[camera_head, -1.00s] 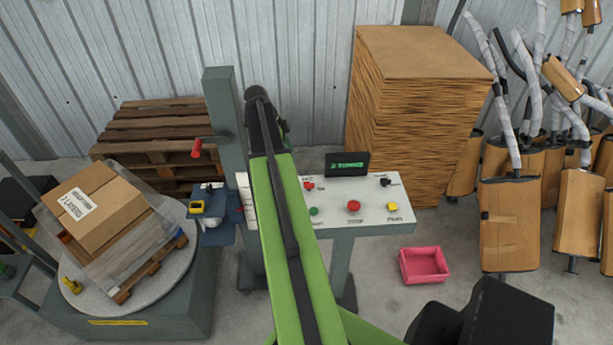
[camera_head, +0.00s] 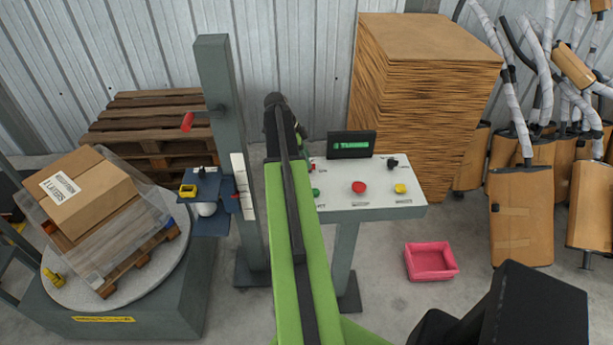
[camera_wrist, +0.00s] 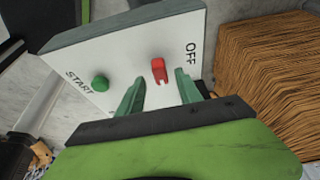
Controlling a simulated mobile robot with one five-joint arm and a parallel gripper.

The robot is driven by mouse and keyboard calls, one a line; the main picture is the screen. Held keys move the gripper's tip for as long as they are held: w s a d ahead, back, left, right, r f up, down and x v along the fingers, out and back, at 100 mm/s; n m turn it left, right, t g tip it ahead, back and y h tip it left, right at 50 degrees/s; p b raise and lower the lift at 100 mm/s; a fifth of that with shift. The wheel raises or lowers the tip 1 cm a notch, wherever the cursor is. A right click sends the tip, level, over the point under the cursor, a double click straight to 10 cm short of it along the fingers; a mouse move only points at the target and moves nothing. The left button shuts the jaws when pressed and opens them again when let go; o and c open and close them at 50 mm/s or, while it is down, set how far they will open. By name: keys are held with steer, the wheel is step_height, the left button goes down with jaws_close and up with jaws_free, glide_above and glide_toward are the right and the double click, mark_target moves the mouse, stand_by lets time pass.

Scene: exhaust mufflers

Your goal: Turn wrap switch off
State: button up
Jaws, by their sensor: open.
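The wrap switch is a small red knob (camera_wrist: 158,70) on the white control panel (camera_wrist: 125,52), beside the printed word OFF in the wrist view. In the head view, only a sliver of the red switch (camera_head: 312,167) shows at the right edge of my arm. My gripper (camera_wrist: 158,76) is open, with its two green fingers on either side of the red knob in the wrist view. Nothing is held. I cannot tell whether the fingers touch the knob. My arm hides the panel's left part in the head view.
A green START button (camera_wrist: 100,83) sits left of the switch. The panel also bears a red button (camera_head: 359,187), a yellow button (camera_head: 400,188), a black knob (camera_head: 392,163) and a display (camera_head: 351,145). A cardboard stack (camera_head: 425,100) stands behind. A pink bin (camera_head: 431,262) is on the floor.

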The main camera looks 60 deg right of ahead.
steer(key=b+x, duration=0.1)
steer(key=x, duration=0.1)
steer(key=shift+s+f, duration=0.1)
steer(key=shift+f, duration=0.25)
steer(key=shift+r, duration=0.15)
